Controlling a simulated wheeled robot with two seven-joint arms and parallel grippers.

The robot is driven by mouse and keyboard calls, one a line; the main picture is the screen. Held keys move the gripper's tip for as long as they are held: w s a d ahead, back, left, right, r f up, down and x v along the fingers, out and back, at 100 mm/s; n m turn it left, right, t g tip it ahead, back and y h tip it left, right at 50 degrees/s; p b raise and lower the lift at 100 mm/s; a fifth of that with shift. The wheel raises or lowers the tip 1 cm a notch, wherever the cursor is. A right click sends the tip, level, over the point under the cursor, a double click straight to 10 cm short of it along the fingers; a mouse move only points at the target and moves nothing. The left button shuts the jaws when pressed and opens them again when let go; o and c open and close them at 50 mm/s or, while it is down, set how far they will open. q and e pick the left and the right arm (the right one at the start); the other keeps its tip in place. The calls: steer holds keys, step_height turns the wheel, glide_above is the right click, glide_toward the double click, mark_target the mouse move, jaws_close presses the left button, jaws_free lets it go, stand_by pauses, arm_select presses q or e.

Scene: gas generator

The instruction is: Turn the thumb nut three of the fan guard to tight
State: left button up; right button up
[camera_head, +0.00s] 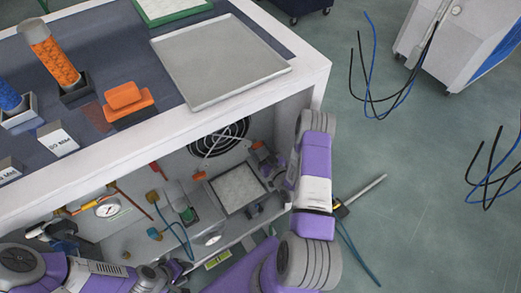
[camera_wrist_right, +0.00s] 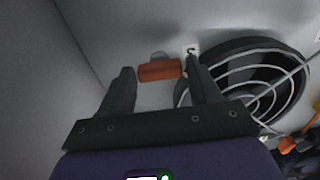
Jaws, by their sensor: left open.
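The dark round fan with its pale wire fan guard (camera_head: 218,138) is on the back wall of the open cabinet; the guard also shows in the right wrist view (camera_wrist_right: 262,85). An orange thumb nut (camera_wrist_right: 160,70) sits on the wall beside the guard. My right gripper (camera_wrist_right: 160,78) is open, with its two fingers on either side of this nut. A small gap shows on the left; contact is unclear. Another orange nut (camera_head: 199,176) is at the guard's lower left, and one shows at the right wrist view's lower right (camera_wrist_right: 288,145). My left gripper (camera_head: 175,271) is open at the bottom, away from the fan.
The cabinet's white top edge (camera_head: 150,122) runs above the opening. A square pale filter panel (camera_head: 238,188) is below the fan. A gauge (camera_head: 108,208), copper pipes and a blue hose fill the left side. A grey tray (camera_head: 220,62) lies on top.

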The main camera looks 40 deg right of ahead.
steer(key=c, duration=0.7)
steer(key=shift+o, duration=0.2)
steer(key=shift+m, duration=0.3)
steer(key=shift+m+b, duration=1.45)
steer(key=shift+m, duration=7.15)
steer(key=o, duration=1)
